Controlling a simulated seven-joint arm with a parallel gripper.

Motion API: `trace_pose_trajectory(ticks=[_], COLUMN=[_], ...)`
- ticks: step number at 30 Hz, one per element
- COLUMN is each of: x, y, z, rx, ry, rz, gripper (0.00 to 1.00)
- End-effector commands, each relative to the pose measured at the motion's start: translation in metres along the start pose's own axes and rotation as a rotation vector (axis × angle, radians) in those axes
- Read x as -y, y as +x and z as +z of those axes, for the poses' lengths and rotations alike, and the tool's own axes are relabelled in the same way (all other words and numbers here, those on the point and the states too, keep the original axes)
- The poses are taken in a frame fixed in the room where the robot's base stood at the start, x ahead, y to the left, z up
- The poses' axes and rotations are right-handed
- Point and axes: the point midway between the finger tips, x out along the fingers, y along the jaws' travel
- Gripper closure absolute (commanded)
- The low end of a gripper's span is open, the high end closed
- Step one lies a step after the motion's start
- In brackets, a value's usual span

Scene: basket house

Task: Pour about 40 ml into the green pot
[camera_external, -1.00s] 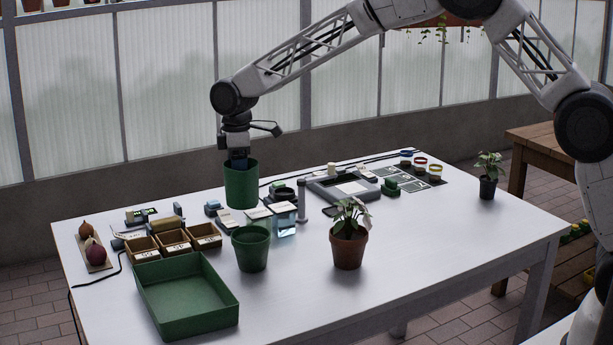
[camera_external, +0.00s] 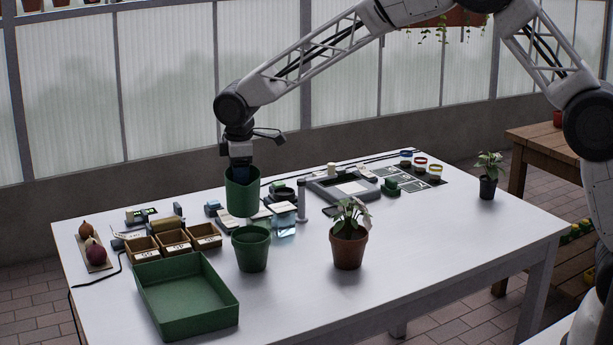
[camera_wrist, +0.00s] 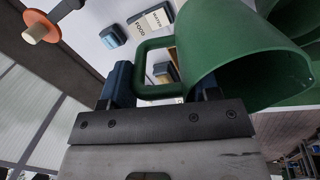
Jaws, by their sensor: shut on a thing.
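My gripper (camera_external: 240,162) is shut on the handle of a green jug (camera_external: 242,193). In the wrist view the handle loop (camera_wrist: 141,70) lies between my gripper's fingers (camera_wrist: 160,88), and the jug's body (camera_wrist: 228,62) is to the right. The liquid level in each is hidden. A green rim behind the jug in the wrist view (camera_wrist: 290,18) seems to be the pot.
A green tray (camera_external: 165,318) lies front left of the pot, with small wooden boxes (camera_external: 172,242) behind it. A clear container with bluish liquid (camera_external: 284,222) stands close to the pot's right. A potted plant (camera_external: 348,250) is further right. The front right tabletop is clear.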

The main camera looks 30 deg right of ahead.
Motion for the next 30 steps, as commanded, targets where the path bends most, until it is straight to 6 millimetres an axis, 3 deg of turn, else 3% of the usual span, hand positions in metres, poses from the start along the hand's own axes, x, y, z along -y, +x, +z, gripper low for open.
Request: trace_pose_trajectory(ticks=[6, 20, 30], x=[0.014, 0.053, 0.064], y=[-0.015, -0.025, -0.042], z=[-0.001, -0.002, -0.001], rx=[0.0, 0.002, 0.007], ry=[-0.004, -0.007, -0.007], rz=[0.142, 0.44, 0.608], gripper=[0.84, 0.84, 0.84])
